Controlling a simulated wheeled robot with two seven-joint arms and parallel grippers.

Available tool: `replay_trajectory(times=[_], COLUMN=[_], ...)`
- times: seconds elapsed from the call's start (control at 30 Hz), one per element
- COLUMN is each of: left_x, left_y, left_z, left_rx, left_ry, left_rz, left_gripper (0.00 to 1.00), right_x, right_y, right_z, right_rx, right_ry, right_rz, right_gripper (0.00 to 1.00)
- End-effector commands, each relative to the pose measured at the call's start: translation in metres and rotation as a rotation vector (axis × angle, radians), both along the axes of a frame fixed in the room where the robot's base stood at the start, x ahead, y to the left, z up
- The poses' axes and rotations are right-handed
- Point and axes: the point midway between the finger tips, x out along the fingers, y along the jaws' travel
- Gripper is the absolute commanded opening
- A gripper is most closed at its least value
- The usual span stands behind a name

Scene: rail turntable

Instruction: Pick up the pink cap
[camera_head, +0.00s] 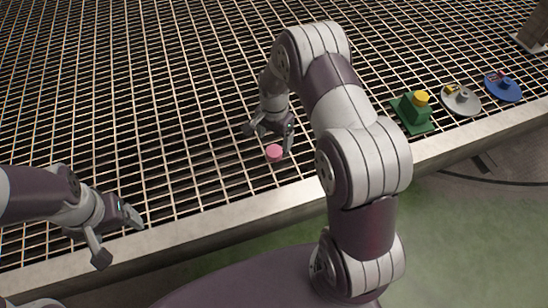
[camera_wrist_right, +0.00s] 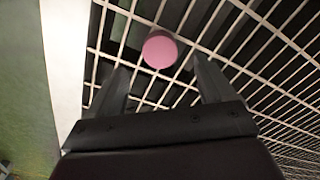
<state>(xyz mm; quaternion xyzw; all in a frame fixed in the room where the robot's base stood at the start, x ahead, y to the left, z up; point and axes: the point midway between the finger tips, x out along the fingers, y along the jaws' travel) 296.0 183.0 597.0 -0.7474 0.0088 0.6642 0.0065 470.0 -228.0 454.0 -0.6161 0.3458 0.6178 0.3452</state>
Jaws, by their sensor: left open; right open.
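The pink cap (camera_head: 274,153) is a small round piece lying on the metal grating near its front edge. It also shows in the right wrist view (camera_wrist_right: 160,49), just beyond and between the fingertips. My right gripper (camera_head: 270,140) is open and empty, close above the cap, with its fingers pointing down toward it. In the right wrist view its two fingers (camera_wrist_right: 160,75) stand apart with nothing between them. My left gripper (camera_head: 121,238) is open and empty at the lower left, well away from the cap.
On the right of the grating stand a green block with a yellow top (camera_head: 415,108), a grey plate (camera_head: 461,99) and a blue plate (camera_head: 503,87) with small parts. A pale ledge (camera_head: 245,215) runs along the front. The grating left of the cap is clear.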

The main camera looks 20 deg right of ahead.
Motion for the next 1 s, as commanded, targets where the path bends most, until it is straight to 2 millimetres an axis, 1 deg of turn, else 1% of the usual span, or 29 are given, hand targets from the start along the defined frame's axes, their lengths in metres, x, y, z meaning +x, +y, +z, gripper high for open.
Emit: replay_trajectory(times=[0.03, 0.13, 0.23, 0.3, 0.37, 0.57, 0.6, 0.67, 0.7, 0.73, 0.77, 1.0], left_x=[0.000, 0.000, 0.000, 0.000, 0.000, 0.000, 0.000, 0.000, 0.000, 0.000, 0.000, 0.000], left_y=[0.000, 0.000, 0.000, 0.000, 0.000, 0.000, 0.000, 0.000, 0.000, 0.000, 0.000, 0.000], left_z=[-0.007, -0.016, -0.033, -0.040, -0.042, -0.038, -0.038, -0.038, -0.038, -0.038, -0.038, -0.038], left_rx=[0.000, 0.000, 0.000, 0.000, 0.000, 0.000, 0.000, 0.000, 0.000, 0.000, 0.000, 0.000], left_ry=[0.000, 0.000, 0.000, 0.001, 0.001, 0.000, 0.000, 0.000, 0.000, 0.000, 0.000, 0.000], left_rz=[0.000, 0.000, 0.000, 0.000, 0.000, 0.000, 0.000, 0.000, 0.000, 0.000, 0.000, 0.000], left_gripper=[0.81, 0.81, 0.81, 0.81, 0.81, 0.81, 0.81, 0.81, 0.81, 0.81, 0.81, 0.81], right_x=[0.000, 0.000, 0.000, 0.000, 0.000, 0.001, 0.000, 0.000, 0.000, 0.000, 0.000, 0.001], right_y=[0.000, 0.000, -0.001, -0.001, -0.001, -0.001, -0.001, -0.001, -0.001, -0.001, -0.001, -0.001], right_z=[-0.010, -0.023, -0.044, -0.056, -0.061, -0.058, -0.058, -0.058, -0.058, -0.058, -0.058, -0.057], right_rx=[0.000, 0.001, 0.000, 0.000, -0.001, 0.000, 0.000, 0.000, 0.000, 0.000, 0.000, 0.000], right_ry=[0.000, -0.001, -0.001, 0.000, -0.001, -0.001, -0.001, -0.001, -0.001, -0.001, -0.001, -0.001], right_rz=[0.000, 0.001, 0.001, 0.001, 0.001, 0.002, 0.002, 0.002, 0.002, 0.002, 0.002, 0.002], right_gripper=[0.82, 0.82, 0.82, 0.82, 0.82, 0.82, 0.69, 0.50, 0.37, 0.27, 0.23, 0.23])
